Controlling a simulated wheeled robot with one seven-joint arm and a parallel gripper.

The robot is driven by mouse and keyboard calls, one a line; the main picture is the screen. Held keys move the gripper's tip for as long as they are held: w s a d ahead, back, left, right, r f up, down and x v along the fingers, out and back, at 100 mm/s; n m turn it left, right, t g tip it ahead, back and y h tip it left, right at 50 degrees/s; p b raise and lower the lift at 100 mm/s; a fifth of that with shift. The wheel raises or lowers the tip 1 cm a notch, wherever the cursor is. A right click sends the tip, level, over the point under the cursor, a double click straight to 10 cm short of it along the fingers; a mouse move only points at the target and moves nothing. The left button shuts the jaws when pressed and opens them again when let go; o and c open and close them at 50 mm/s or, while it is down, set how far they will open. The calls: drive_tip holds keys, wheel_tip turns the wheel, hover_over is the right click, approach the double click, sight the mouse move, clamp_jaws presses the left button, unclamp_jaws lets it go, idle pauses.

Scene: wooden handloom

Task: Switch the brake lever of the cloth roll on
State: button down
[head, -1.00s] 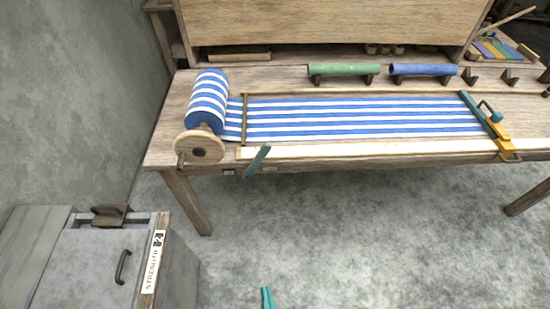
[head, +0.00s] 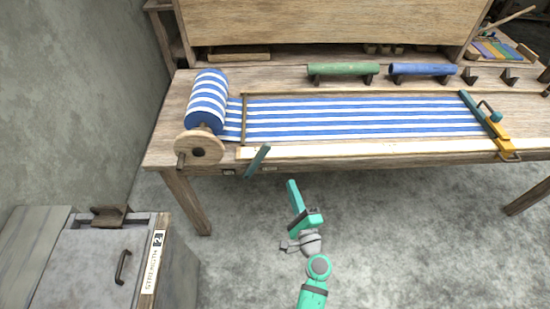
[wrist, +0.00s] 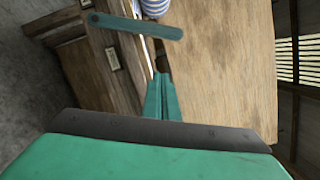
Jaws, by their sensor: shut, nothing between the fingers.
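The brake lever is a flat teal bar (head: 257,160) on the front edge of the loom table, just right of the cloth roll's wooden wheel. It tilts up to the right in the head view. In the wrist view the lever (wrist: 135,26) crosses the upper left, with its pivot end at the left. The cloth roll (head: 207,100) is wound with blue and white striped cloth. My gripper (head: 292,183) is shut and empty, in front of the table, right of and below the lever. Its fingertips (wrist: 160,77) show apart from the lever in the wrist view.
A grey cabinet (head: 85,255) stands at lower left. The floor before the table is clear.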

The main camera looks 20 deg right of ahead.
drive_tip(key=shift+w+d+r, duration=0.3)
drive_tip(key=shift+d+r, duration=0.1)
drive_tip(key=shift+r, duration=0.15)
drive_tip(key=shift+w, duration=0.1)
drive_tip(key=shift+w+a+r, duration=0.45)
drive_tip(key=shift+w+a, duration=0.05)
drive_tip(key=shift+w, duration=1.3)
drive_tip(key=shift+w+a+r, duration=0.45)
drive_tip(key=shift+w+a, duration=0.05)
drive_tip(key=shift+w, duration=1.3)
drive_tip(key=shift+w+a+r, duration=0.45)
drive_tip(key=shift+w+a, duration=0.05)
drive_tip(key=shift+w, duration=1.3)
drive_tip(key=shift+d+r, duration=0.1)
